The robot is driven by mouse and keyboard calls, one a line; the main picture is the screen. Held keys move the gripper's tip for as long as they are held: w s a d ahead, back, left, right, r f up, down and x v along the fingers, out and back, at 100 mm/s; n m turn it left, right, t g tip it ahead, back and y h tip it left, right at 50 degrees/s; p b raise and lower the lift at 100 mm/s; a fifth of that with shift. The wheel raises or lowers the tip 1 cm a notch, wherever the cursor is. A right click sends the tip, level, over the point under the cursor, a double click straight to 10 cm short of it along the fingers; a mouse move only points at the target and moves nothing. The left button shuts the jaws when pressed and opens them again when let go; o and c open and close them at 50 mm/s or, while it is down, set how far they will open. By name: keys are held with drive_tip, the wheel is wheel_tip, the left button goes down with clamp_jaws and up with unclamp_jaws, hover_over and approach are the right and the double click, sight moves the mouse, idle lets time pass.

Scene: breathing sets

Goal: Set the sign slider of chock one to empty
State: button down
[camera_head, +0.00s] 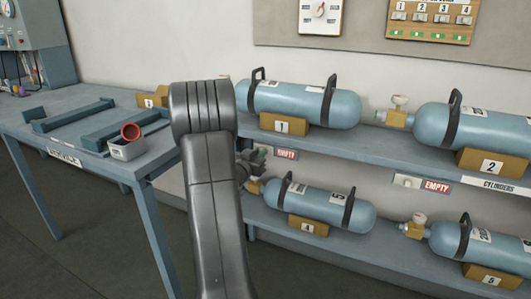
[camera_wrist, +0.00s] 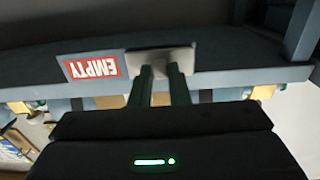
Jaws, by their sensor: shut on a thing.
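Chock one (camera_head: 283,126) is a yellow block with a "1" label under a blue cylinder on the upper shelf. Its red EMPTY sign (camera_head: 286,154) is on the shelf's front edge below it. In the wrist view the EMPTY sign (camera_wrist: 92,67) appears upside down, with the pale slider plate (camera_wrist: 180,58) beside it. My gripper (camera_wrist: 160,72) is shut at this plate; the fingers hide the part they grip. In the head view my gripper (camera_head: 257,159) is at the shelf edge left of the sign, partly behind my arm.
Chock two (camera_head: 488,163) stands to the right, with its own EMPTY sign (camera_head: 436,187) and pale slider plate (camera_head: 408,181). More cylinders lie on the lower shelf (camera_head: 330,243). A blue bench (camera_head: 80,155) with a grey bin (camera_head: 128,150) stands at left.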

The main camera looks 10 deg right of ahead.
drive_tip(key=shift+w+a, duration=0.1)
drive_tip(key=c, duration=1.4)
unclamp_jaws()
drive_tip(key=shift+a, duration=0.1)
drive_tip(key=shift+o, duration=0.2)
drive_tip(key=p+v, duration=0.1)
drive_tip(key=v, duration=1.2)
drive_tip(key=shift+s+a, duration=0.25)
drive_tip(key=shift+s, duration=0.1)
drive_tip(key=b+x, duration=0.1)
drive_tip(key=x, duration=1.3)
drive_tip(key=shift+d, duration=0.15)
drive_tip(key=shift+s+d, duration=0.3)
